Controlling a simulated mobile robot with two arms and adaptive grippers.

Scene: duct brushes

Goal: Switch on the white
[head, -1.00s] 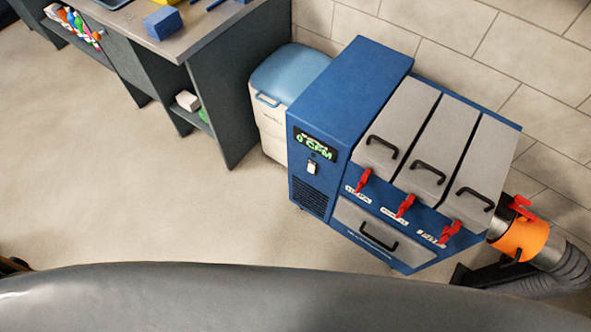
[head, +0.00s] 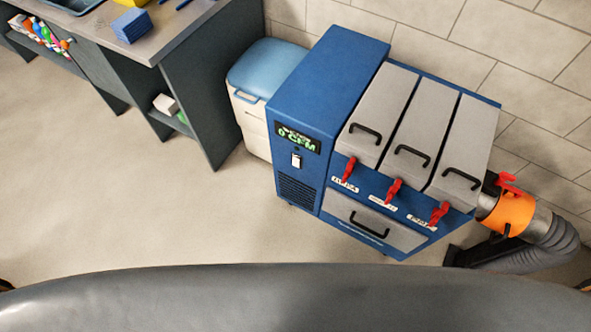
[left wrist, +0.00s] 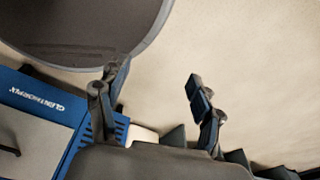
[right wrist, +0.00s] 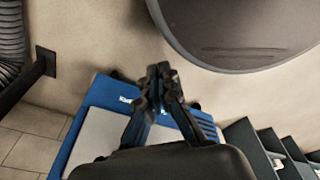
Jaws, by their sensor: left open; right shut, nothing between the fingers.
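A blue duct machine (head: 318,95) stands against the tiled wall in the head view. Its front has a small white switch (head: 296,160) below a dark display (head: 298,139) reading 0 CFM in green. I cannot tell the switch's position. My left gripper (left wrist: 157,82) is open and empty in the left wrist view, with floor between its fingers and the machine at lower left. My right gripper (right wrist: 160,76) is shut and empty in the right wrist view, with part of the machine behind it. Both grippers appear apart from the machine; neither shows in the head view.
The machine has three grey lids, red levers (head: 393,190) and a drawer (head: 374,222). An orange collar (head: 508,212) joins a grey hose (head: 545,240) at its right. A blue-lidded bin (head: 266,68) and workbench (head: 190,110) stand left. Floor in front is clear.

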